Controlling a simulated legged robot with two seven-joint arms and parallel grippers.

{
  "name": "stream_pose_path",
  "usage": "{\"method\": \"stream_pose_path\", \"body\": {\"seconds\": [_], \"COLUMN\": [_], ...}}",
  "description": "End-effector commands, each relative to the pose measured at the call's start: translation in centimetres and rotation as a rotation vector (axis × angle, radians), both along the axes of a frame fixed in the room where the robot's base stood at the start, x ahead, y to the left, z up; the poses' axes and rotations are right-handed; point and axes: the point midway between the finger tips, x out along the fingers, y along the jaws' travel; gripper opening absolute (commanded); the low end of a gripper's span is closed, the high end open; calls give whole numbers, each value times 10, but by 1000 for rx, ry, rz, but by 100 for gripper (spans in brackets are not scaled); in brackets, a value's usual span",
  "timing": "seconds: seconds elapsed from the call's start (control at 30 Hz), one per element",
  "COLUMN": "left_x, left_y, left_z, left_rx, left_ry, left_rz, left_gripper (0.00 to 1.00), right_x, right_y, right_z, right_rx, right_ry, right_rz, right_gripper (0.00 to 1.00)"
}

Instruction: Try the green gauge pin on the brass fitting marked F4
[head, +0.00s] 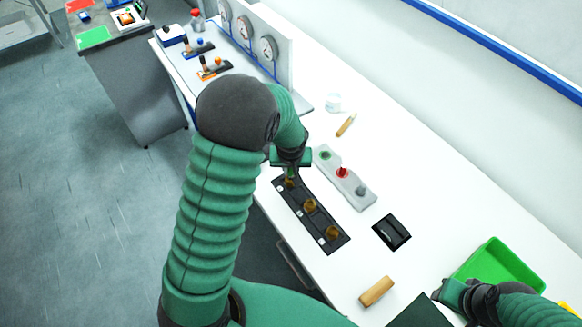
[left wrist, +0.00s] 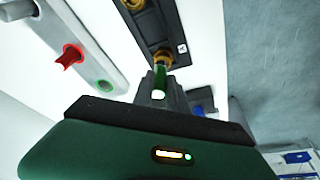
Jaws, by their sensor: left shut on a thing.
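My left gripper (head: 290,172) is shut on the green gauge pin (left wrist: 160,77), above the far end of the black fitting rack (head: 321,222). In the left wrist view the pin's end meets or overlaps a brass fitting (left wrist: 162,58); I cannot tell whether it is inside. That fitting shows partly in the head view (head: 289,182). The middle fitting (head: 310,205) and near fitting (head: 333,232) stand in the same rack. White tags sit beside them, too small to read. My right gripper (head: 452,294) is at lower right, its fingers unclear.
The grey pin holder (head: 352,187) lies beside the rack, with a red pin (head: 342,172), a grey pin (head: 361,191) and an empty-looking green-ringed place (left wrist: 104,86). A black box (head: 392,232), wooden block (head: 377,291) and green bin (head: 505,268) stand nearer.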

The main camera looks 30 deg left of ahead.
Motion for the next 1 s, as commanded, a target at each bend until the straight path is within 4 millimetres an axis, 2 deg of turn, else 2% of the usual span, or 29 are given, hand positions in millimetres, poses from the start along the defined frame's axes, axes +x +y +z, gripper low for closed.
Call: {"method": "stream_pose_path", "body": {"seconds": [0.6,1.0], "left_x": [0,0], "left_y": [0,0], "left_z": [-11,-10], "left_rx": [0,0], "left_ry": [-1,0], "left_rz": [0,0], "left_gripper": [0,0], "right_x": [0,0], "right_y": [0,0], "right_z": [-9,-7], "right_rx": [0,0], "right_ry": [0,0], "right_rz": [0,0], "right_gripper": [36,36]}}
